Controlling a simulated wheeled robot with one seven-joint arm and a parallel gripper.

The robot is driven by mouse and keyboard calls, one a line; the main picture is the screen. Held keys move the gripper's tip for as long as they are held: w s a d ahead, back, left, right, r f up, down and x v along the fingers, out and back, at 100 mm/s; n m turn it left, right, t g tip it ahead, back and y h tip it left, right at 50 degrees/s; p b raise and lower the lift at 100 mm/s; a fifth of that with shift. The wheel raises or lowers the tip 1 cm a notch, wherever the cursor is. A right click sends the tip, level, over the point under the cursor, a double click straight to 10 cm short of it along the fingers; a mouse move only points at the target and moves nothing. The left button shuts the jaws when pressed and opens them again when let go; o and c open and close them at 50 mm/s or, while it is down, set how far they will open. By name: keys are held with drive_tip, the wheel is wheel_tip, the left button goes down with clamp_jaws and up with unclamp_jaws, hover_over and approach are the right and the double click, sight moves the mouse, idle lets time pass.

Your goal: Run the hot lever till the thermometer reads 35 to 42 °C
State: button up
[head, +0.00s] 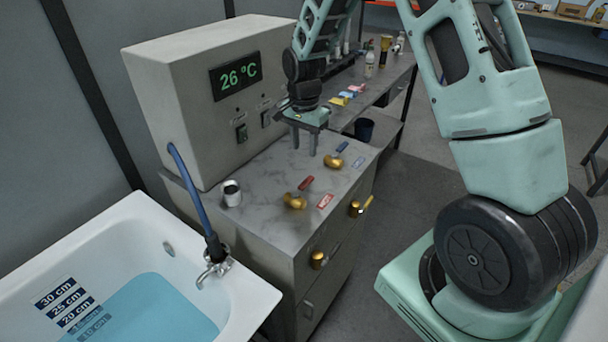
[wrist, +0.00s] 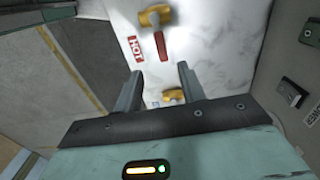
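The thermometer display (head: 240,75) on the grey box reads 26 °C in green. The hot lever (head: 297,198) is a brass valve with a red handle on the counter top, beside a red label (head: 325,201); in the wrist view the hot lever (wrist: 157,35) lies beyond the fingertips, next to the label reading HOT (wrist: 136,46). A second brass lever (head: 336,158) with a blue handle sits farther back, by a blue label (head: 358,161). My gripper (head: 305,146) is open and empty above the counter, fingers pointing down, apart from both levers.
The bathtub (head: 262,292) at lower left holds blue water (head: 150,305) and a depth scale. A spout (head: 212,272) on a blue hose (head: 190,195) hangs over its rim. A white cup (head: 231,193) stands on the counter. Brass fittings (head: 318,260) stick out of its front.

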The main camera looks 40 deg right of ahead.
sight(304, 183)
wheel_tip(304, 183, down, 12)
drive_tip(key=p, duration=0.3)
drive_tip(key=shift+f, duration=0.1)
clamp_jaws()
